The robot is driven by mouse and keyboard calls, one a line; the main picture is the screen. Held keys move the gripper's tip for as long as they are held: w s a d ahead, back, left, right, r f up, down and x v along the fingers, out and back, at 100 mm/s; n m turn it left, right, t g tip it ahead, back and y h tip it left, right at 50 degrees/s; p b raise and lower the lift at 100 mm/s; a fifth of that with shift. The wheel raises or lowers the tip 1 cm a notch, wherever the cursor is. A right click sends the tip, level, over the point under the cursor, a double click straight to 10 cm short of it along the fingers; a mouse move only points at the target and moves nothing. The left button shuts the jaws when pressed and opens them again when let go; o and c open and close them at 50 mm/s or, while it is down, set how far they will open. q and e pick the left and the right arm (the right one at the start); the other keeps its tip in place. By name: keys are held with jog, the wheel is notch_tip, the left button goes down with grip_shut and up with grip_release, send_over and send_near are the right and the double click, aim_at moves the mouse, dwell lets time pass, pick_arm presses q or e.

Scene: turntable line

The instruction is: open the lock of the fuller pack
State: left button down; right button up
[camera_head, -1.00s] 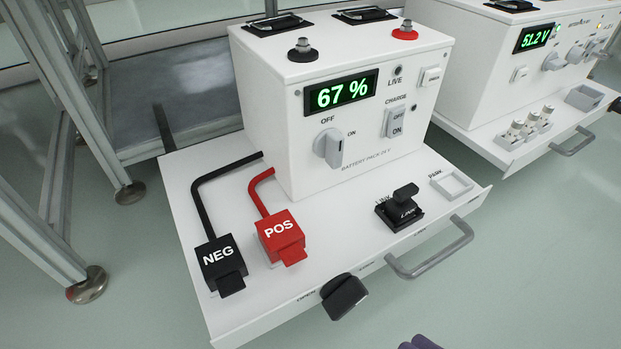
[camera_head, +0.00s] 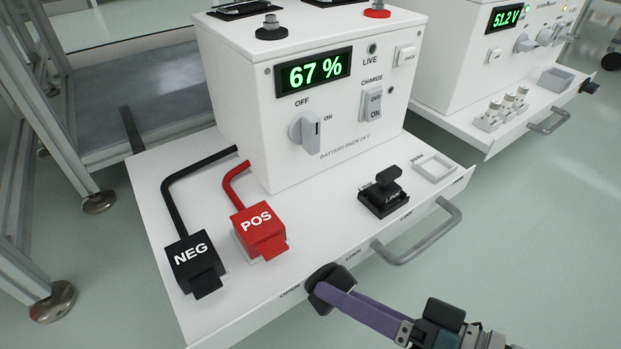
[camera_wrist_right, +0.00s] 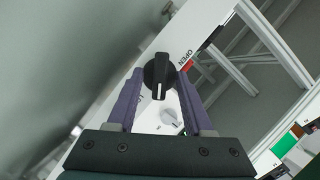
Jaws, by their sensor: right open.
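The battery pack (camera_head: 290,115) is a white box whose green display reads 67 %. Its black lock knob (camera_head: 322,274) sits on the front edge of the white tray, by the OPEN and LOCK labels. My right gripper (camera_head: 328,290) comes in from the lower right, its purple finger overlapping the knob. In the right wrist view the knob (camera_wrist_right: 158,72) stands between the two spread fingers, with visible gaps beside it. A white mark on the knob points down in that view. My right gripper is open. My left gripper is not in view.
On the tray (camera_head: 300,235) are black NEG (camera_head: 192,262) and red POS (camera_head: 260,228) connectors and a black LINK part (camera_head: 384,195). A grey handle (camera_head: 425,240) sticks out right of the knob. A second pack (camera_head: 465,70) showing 51.2 V stands at upper right.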

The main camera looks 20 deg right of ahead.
grip_shut()
dwell(0.3)
dwell(0.4)
jog(key=shift+s+a+r+n+t+h+p, duration=0.1)
jog(key=shift+n+t+h+p, duration=0.05)
jog(key=shift+n+h+p, duration=0.95)
jog(key=shift+w+a+r+n+t+h+p, duration=0.15)
jog(key=shift+n+h+p, duration=0.55)
jog(key=shift+n, duration=0.75)
jog(key=shift+s+a+f+n+t+h+p, duration=0.15)
jog(key=shift+n+h+p, duration=0.55)
jog(key=shift+n+p, duration=0.5)
jog(key=shift+r, duration=0.1)
grip_release()
jog(key=shift+s+d, duration=0.1)
